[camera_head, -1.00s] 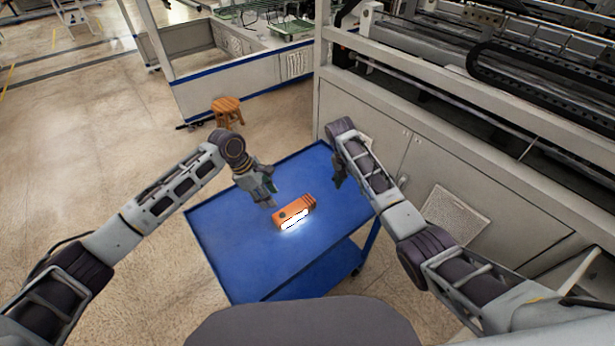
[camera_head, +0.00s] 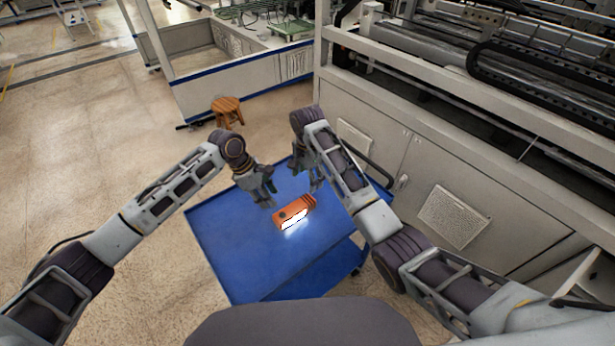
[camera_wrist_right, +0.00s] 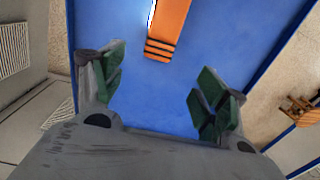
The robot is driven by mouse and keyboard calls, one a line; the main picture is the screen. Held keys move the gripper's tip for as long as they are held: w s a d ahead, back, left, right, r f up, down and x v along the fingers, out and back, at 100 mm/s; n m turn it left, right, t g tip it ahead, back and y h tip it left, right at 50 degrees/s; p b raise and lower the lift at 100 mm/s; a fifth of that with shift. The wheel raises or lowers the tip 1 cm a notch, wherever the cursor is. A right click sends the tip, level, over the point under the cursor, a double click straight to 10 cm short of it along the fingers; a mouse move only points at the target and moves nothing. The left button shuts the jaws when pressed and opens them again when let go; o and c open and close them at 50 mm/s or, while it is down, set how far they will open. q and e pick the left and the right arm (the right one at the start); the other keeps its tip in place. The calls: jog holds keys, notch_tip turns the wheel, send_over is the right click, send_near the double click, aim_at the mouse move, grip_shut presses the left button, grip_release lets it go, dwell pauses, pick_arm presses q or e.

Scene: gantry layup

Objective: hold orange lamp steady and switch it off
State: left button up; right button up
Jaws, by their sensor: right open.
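The orange lamp (camera_head: 294,213) lies on the blue cart top (camera_head: 232,255), with a bright white strip lit along its near side. A dark round spot shows on its upper face near the left end. In the right wrist view the lamp's ribbed end (camera_wrist_right: 163,42) is ahead of my right gripper (camera_wrist_right: 158,90), which is open and empty. In the head view my right gripper (camera_head: 308,185) hangs beyond the lamp, apart from it. My left gripper (camera_head: 273,199) is just up and left of the lamp; whether it is open or touching is unclear.
A large grey machine (camera_head: 440,150) with cabinet doors borders the cart on the right. A wooden stool (camera_head: 227,108) stands on the floor behind the cart. The near left part of the cart top is clear.

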aim_at(308, 199)
jog(key=shift+f, duration=0.1)
jog(key=shift+f, duration=6.8)
jog(key=c, duration=1.1)
pick_arm(q)
jog(key=shift+c, duration=0.5)
pick_arm(e)
jog(key=shift+c, duration=0.7)
pick_arm(q)
grip_shut()
jog(key=shift+d+f, duration=0.1)
